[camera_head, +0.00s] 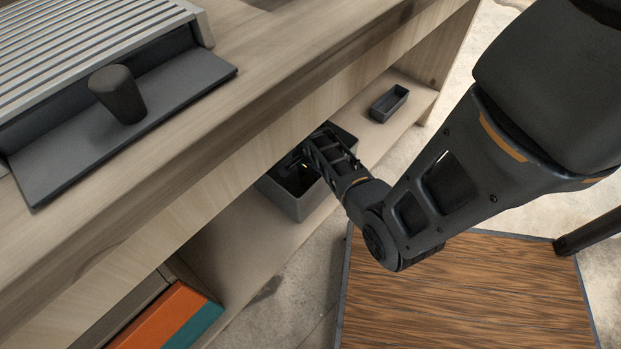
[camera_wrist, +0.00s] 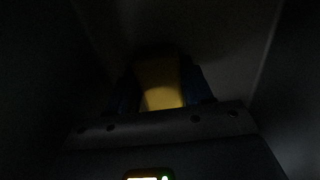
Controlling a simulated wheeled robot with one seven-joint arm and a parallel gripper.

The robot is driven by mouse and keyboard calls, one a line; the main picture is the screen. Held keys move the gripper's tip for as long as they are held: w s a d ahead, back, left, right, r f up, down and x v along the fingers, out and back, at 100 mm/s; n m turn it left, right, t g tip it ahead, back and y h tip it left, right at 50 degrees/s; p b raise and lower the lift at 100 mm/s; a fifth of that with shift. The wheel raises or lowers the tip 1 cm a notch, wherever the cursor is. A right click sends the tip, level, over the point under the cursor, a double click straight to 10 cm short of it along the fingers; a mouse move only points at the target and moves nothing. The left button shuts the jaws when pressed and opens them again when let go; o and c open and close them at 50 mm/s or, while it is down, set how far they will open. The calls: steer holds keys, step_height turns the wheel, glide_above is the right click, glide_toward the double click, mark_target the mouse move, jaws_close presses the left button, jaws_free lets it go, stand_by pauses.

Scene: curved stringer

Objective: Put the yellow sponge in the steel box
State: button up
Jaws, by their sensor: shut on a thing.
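The yellow sponge (camera_wrist: 160,82) is held between my gripper's fingers in the dark wrist view. My gripper (camera_head: 304,164) is shut on it and reaches down into the grey steel box (camera_head: 289,204) on the lower shelf, in the head view. In the head view the sponge is almost wholly hidden by the gripper and the box's shadow. Grey box walls (camera_wrist: 255,65) rise around the sponge in the wrist view. Whether the sponge touches the box floor cannot be told.
The counter (camera_head: 170,165) overhangs the shelf. A small dark tray (camera_head: 389,103) stands farther along the shelf; orange and teal items (camera_head: 165,318) lie at its near end. A black cup (camera_head: 118,94) and a ribbed metal unit (camera_head: 85,45) are on the counter.

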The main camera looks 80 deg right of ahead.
steer(key=shift+f, duration=0.15)
steer(key=o, duration=1)
step_height(320, 180, up, 12)
steer(key=p, duration=0.5)
steer(key=shift+r, duration=0.25)
